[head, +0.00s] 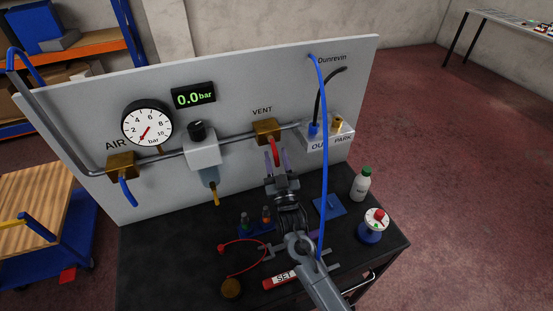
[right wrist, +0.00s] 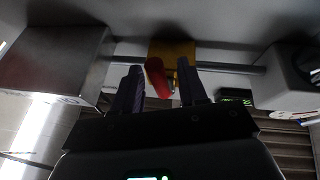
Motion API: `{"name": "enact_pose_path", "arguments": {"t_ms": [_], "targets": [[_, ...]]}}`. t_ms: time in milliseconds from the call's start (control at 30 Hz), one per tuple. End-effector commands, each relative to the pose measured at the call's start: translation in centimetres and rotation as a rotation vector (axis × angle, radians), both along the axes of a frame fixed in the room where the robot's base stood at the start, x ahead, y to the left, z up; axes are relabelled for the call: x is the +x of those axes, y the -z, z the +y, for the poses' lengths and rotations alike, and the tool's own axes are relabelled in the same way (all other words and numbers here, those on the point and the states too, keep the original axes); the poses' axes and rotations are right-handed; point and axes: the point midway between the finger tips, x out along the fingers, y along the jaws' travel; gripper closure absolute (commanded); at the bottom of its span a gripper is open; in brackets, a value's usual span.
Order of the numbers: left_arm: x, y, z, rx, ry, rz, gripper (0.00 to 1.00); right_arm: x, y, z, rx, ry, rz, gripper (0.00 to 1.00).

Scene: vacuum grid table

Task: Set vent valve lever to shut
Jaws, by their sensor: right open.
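The vent valve (head: 266,130) is a brass block on the pipe under the VENT label. Its red lever (head: 275,153) hangs down from the block, slightly tilted, in the head view. In the right wrist view the red lever (right wrist: 156,76) shows in front of the brass valve block (right wrist: 172,52). My right gripper (head: 283,166) is open just below the vent valve. In the right wrist view its two purple fingers (right wrist: 160,82) stand either side of the lever, with gaps visible; I cannot tell whether either touches it. My left gripper is not in view.
The panel also bears a gauge (head: 147,124), a 0.0 bar display (head: 193,96), a regulator (head: 203,150) and an air valve with a blue lever (head: 127,192). A blue hose (head: 323,130) hangs beside my right arm. A bottle (head: 361,184) and a dial (head: 374,226) stand right on the black table.

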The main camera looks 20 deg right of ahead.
Motion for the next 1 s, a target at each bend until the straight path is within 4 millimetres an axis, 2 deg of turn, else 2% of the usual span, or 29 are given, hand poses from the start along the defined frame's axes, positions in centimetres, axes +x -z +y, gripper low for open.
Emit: {"name": "enact_pose_path", "arguments": {"t_ms": [167,267,700,1000], "targets": [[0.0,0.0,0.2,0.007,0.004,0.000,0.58,-0.7,0.4,0.1,0.000,-0.001,0.001,0.58],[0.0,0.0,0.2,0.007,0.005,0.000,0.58,-1.8,1.0,0.3,0.000,-0.001,0.002,0.58],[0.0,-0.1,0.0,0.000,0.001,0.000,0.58,-8.2,3.9,1.2,0.000,0.000,0.002,0.58],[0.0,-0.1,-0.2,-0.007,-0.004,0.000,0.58,-9.7,4.5,1.5,0.000,0.000,0.000,0.58]]}}
